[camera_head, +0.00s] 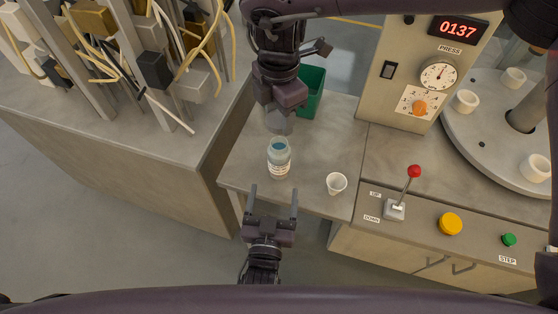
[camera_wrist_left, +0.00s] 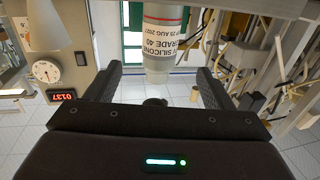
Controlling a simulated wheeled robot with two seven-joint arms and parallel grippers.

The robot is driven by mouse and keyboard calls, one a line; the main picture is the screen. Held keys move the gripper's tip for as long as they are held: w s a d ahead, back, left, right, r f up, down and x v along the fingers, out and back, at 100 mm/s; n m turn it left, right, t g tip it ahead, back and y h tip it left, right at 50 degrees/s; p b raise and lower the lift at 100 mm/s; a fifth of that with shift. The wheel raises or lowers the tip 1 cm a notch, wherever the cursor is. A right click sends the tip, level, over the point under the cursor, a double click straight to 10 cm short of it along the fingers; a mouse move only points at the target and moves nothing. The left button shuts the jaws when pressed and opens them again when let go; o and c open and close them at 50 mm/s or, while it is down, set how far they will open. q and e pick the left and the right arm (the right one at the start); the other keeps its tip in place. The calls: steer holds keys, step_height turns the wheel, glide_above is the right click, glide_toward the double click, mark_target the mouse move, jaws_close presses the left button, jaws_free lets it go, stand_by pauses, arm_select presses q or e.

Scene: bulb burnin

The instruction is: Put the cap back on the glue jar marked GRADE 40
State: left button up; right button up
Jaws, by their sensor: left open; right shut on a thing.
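The glue jar (camera_head: 279,160) stands upright and uncapped near the front of the small grey table, its bluish inside showing at the mouth. In the left wrist view the jar (camera_wrist_left: 163,45) appears upside down, its label reading GRADE 40. My left gripper (camera_head: 273,190) is open and empty in front of the jar, its fingers pointing towards it; it also shows in the left wrist view (camera_wrist_left: 159,68). My right gripper (camera_head: 280,110) is shut on a grey cap (camera_head: 279,124), just behind and above the jar in the head view. The fingers largely hide the cap's upper part.
A white cup (camera_head: 336,184) stands right of the jar. A green bin (camera_head: 311,92) is behind my right gripper. A control panel with a red-knobbed lever (camera_head: 414,171) and a turntable (camera_head: 475,135) with white cups lie to the right. A cable-strewn bench (camera_head: 130,125) is on the left.

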arm_select(q)
steer(key=w, duration=0.7)
steer(key=w+d, duration=0.1)
steer(key=w, duration=0.2)
steer(key=shift+w+d, duration=0.1)
steer(key=shift+w, duration=0.1)
steer(key=c, duration=1.4)
steer(key=shift+c, duration=0.2)
arm_select(e)
glide_above(279, 143)
steer(key=shift+f, duration=2.5)
